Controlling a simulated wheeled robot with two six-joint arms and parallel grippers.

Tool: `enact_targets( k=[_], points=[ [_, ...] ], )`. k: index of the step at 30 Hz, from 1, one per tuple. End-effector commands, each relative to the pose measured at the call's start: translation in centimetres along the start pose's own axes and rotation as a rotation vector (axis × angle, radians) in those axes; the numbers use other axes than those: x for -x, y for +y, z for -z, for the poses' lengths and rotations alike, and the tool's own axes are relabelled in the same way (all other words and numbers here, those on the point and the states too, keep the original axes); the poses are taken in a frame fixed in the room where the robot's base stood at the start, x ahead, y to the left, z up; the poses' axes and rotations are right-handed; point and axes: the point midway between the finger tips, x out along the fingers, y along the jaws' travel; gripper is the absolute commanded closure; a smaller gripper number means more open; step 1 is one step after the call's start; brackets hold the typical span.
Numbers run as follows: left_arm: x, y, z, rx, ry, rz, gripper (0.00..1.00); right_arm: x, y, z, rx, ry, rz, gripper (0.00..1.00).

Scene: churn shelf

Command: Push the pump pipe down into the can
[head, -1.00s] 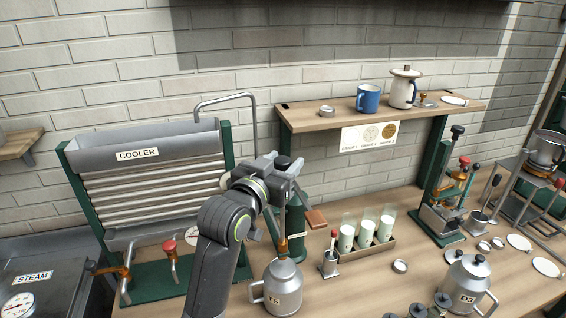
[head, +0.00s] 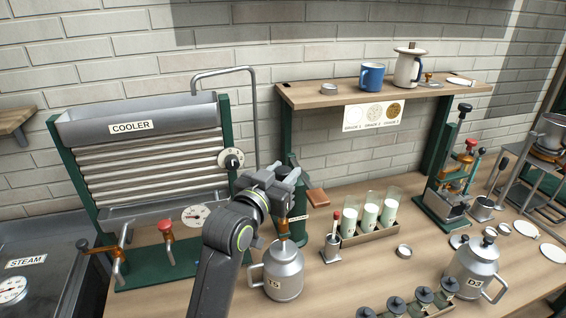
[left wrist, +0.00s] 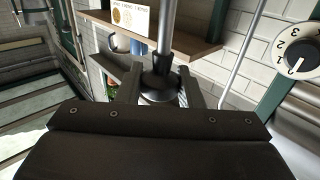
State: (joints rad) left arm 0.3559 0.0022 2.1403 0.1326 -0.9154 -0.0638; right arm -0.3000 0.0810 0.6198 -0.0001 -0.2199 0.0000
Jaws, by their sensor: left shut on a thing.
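The can (head: 284,278), a steel jug marked T5 with a side handle, stands upright on the bench. In the left wrist view, the metal pipe (left wrist: 167,38) and a dark round piece (left wrist: 160,84) lie between the two fingers. The pipe's lower end is hidden. My right gripper is not in view.
A wooden handle (head: 317,197) is just right of the gripper. The cooler (head: 150,165) is at left. Can D3 (head: 472,268) stands at right.

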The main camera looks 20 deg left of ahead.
Motion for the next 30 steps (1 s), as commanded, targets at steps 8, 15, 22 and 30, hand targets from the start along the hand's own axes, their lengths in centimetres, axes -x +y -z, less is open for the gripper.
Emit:
enact_targets(
  k=[8,15,22,30],
  points=[
    [0.0,0.0,-7.8,0.002,-0.004,0.000,1.00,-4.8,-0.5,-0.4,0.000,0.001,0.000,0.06],
    [0.0,0.0,-10.6,0.001,-0.004,-0.001,1.00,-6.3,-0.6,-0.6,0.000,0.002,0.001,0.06],
    [0.0,0.0,-11.1,0.001,-0.005,-0.001,1.00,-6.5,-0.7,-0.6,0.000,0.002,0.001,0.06],
    [0.0,0.0,-11.3,0.002,-0.011,-0.001,0.64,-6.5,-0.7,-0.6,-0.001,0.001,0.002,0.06]
  ],
)
